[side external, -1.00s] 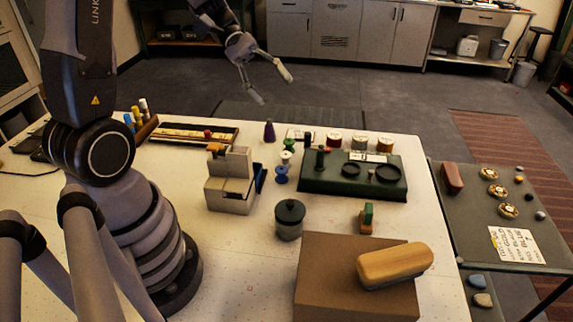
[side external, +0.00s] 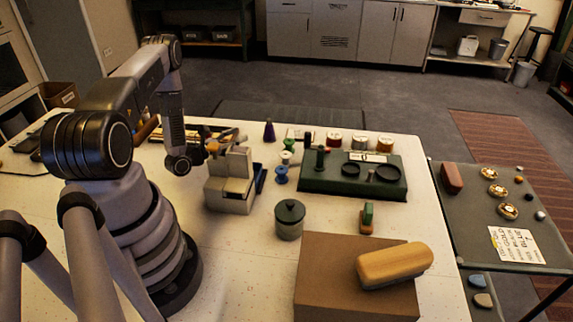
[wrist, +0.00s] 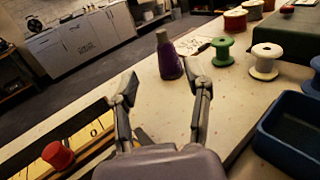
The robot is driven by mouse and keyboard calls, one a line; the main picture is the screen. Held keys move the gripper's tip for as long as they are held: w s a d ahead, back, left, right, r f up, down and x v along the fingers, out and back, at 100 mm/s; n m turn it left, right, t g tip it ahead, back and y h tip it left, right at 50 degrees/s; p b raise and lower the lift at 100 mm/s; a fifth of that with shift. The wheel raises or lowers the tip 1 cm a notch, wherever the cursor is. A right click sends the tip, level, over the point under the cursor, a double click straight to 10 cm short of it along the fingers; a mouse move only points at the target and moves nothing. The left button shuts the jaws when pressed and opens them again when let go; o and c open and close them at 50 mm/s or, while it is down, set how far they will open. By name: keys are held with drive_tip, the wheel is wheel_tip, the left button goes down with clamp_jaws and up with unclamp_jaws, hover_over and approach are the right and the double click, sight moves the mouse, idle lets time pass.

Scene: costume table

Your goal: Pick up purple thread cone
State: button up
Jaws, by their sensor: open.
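The purple thread cone (side external: 269,131) stands upright near the far edge of the white table in the side view. In the wrist view the cone (wrist: 169,62) is purple with a paler tip, ahead of and between the fingertips. My gripper (wrist: 162,82) is open and empty, its two fingers spread, with the cone beyond them. In the side view my gripper (side external: 228,134) is low over the table, left of the cone and partly hidden behind a grey block-shaped holder.
A green spool (wrist: 222,50) and a white spool (wrist: 265,62) stand right of the cone. A blue tray (wrist: 291,134) is at right. The grey holder (side external: 230,180) and dark green board (side external: 352,176) stand nearby.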

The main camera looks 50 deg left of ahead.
sight(267, 123)
drive_tip(key=w, duration=0.6)
drive_tip(key=shift+w+a, duration=0.3)
drive_tip(key=shift+a, duration=0.05)
drive_tip(key=w, duration=0.5)
drive_tip(key=shift+w+a+f, duration=0.1)
drive_tip(key=shift+a+f, duration=0.1)
drive_tip(key=shift+a, duration=0.1)
clamp_jaws()
